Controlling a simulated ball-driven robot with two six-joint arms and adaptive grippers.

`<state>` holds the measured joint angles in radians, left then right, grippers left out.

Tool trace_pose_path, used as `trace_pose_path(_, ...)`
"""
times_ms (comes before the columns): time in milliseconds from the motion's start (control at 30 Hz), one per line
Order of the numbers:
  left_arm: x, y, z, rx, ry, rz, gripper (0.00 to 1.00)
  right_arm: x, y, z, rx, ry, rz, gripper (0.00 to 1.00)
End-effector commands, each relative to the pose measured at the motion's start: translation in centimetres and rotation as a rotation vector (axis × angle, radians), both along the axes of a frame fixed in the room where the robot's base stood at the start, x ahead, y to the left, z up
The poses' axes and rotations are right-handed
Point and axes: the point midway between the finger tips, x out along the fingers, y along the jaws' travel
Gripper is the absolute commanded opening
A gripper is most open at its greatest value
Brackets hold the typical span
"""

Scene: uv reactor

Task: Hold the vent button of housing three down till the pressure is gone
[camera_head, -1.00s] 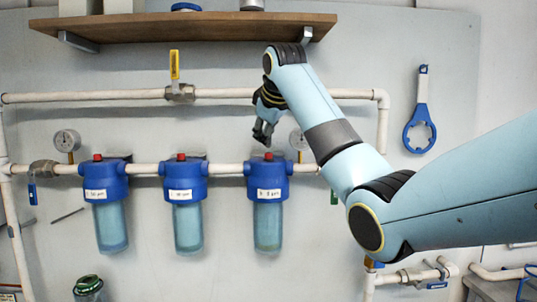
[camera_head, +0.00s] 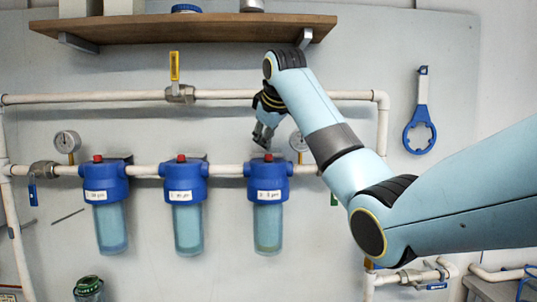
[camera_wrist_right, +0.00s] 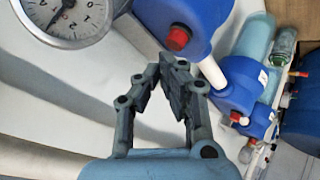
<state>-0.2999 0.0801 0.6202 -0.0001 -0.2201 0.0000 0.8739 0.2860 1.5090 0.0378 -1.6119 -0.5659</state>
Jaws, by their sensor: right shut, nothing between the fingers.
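Housing three (camera_head: 268,190) is the rightmost of three blue-capped filter housings with clear bluish bowls on the wall. Its red vent button (camera_head: 268,156) sits on top of the cap. In the right wrist view the near blue cap carries the red button (camera_wrist_right: 178,38). My right gripper (camera_head: 264,143) is just above that button, shut and empty, pointing down. In the wrist view its closed fingertips (camera_wrist_right: 172,62) show below the button in the picture, apparently apart from it. The head view cannot settle contact. My left gripper is not in view.
A pressure gauge (camera_head: 299,141) stands right of housing three, close to my gripper; its dial (camera_wrist_right: 68,12) is partly cut off in the wrist view. A pipe (camera_head: 225,94) with a yellow-handled valve runs above. A wooden shelf (camera_head: 190,27) hangs over it.

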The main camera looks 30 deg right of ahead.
Motion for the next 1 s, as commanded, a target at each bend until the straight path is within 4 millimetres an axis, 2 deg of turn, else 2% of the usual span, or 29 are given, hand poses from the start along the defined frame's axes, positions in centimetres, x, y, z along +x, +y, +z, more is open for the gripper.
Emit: trace_pose_path(1000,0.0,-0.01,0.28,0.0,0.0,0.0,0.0,-0.01,-0.01,-0.92,-0.001,0.0,-0.001,0.0)
